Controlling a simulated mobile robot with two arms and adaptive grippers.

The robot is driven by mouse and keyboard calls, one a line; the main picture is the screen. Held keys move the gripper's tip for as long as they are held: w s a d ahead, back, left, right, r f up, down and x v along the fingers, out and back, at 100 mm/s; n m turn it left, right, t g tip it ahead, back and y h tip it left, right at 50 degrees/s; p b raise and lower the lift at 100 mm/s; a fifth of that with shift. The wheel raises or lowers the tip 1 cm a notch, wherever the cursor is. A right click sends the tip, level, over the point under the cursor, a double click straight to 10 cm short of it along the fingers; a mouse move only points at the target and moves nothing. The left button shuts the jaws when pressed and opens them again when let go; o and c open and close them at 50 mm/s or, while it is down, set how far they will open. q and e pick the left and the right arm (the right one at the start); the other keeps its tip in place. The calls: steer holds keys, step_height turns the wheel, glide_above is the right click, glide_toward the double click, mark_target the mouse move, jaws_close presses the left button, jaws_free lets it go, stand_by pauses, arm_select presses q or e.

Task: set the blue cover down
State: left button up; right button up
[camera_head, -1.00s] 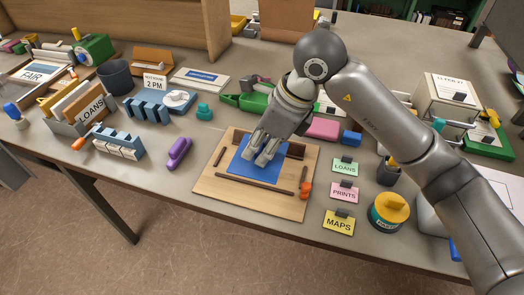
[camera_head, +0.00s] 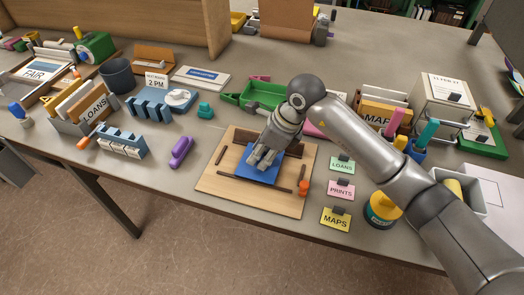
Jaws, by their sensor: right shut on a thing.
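The blue cover (camera_head: 258,174) is over the middle of the light wooden board (camera_head: 225,193), between dark wooden strips. Its near edge looks thick; I cannot tell whether it rests on the board or is just above it. My right gripper (camera_head: 263,158) is shut on the cover from above and hides its far part. My left gripper is not in view.
An orange piece (camera_head: 304,187) is at the board's right edge. A green tray (camera_head: 262,96) is behind.

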steer(key=shift+f, duration=0.2)
steer(key=o, duration=1)
steer(key=shift+r, duration=0.1)
steer(key=shift+r, duration=0.25)
steer(key=b+v, duration=0.2)
steer(key=v, duration=0.9)
steer(key=shift+r+b, duration=0.3)
steer(key=shift+r, duration=0.1)
